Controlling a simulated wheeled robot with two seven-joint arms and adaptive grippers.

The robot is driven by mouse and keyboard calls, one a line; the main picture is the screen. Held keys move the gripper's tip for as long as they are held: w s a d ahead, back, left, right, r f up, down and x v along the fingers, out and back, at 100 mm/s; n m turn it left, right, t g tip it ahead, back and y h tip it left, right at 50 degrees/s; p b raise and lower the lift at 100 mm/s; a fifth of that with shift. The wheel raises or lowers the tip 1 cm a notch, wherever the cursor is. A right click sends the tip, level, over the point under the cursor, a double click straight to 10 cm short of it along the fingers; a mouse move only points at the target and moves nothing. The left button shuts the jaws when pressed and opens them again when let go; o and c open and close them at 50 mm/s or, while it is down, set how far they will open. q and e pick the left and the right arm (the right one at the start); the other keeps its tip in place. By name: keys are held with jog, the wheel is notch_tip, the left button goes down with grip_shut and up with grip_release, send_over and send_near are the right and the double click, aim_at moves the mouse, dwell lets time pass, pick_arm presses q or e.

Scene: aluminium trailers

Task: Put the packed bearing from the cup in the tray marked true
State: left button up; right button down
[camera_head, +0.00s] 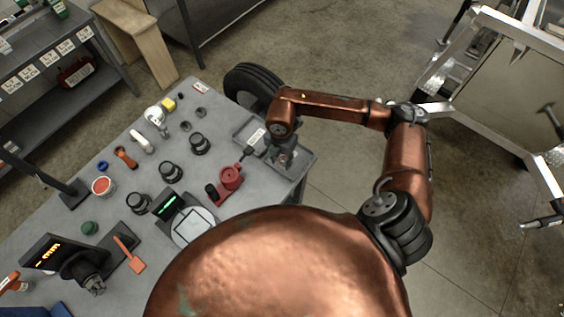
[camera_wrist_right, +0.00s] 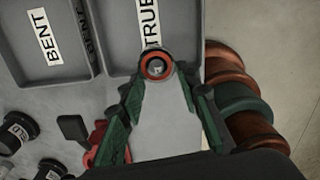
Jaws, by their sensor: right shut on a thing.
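My right gripper (camera_wrist_right: 157,75) is shut on a small round bearing (camera_wrist_right: 157,65) with an orange-red ring and a dark centre. The bearing is at the fingertips, over the near part of the grey tray marked TRUE (camera_wrist_right: 185,12) in the right wrist view. I cannot tell whether it touches the tray. In the head view the right gripper (camera_head: 284,160) is over this tray (camera_head: 308,157) at the table's right end, and the bearing is not clear. Black cups with white labels (camera_head: 200,143) stand on the table. My left gripper is not in view.
The tray marked BENT (camera_wrist_right: 88,65) lies left of the TRUE tray. A red fixture (camera_head: 230,178) stands close to the trays. A scale (camera_head: 194,228), tools and a display (camera_head: 52,256) crowd the grey table. A tyre (camera_head: 254,85) is behind the trays.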

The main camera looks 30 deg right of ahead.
aim_at(282, 160)
jog(key=shift+w+d+f, duration=0.35)
jog(key=shift+w+f, duration=0.1)
jog(key=shift+f, duration=0.3)
jog(key=shift+w+f+p, duration=0.1)
jog(key=shift+f+p, duration=0.25)
jog(key=shift+f, duration=1.3)
jog(key=shift+f, duration=0.15)
jog(key=c, duration=1.4)
grip_release()
jog(key=shift+c, duration=0.2)
notch_tip(282, 160, up, 12)
jog(key=shift+r+b, duration=0.2)
jog(key=shift+b, duration=0.3)
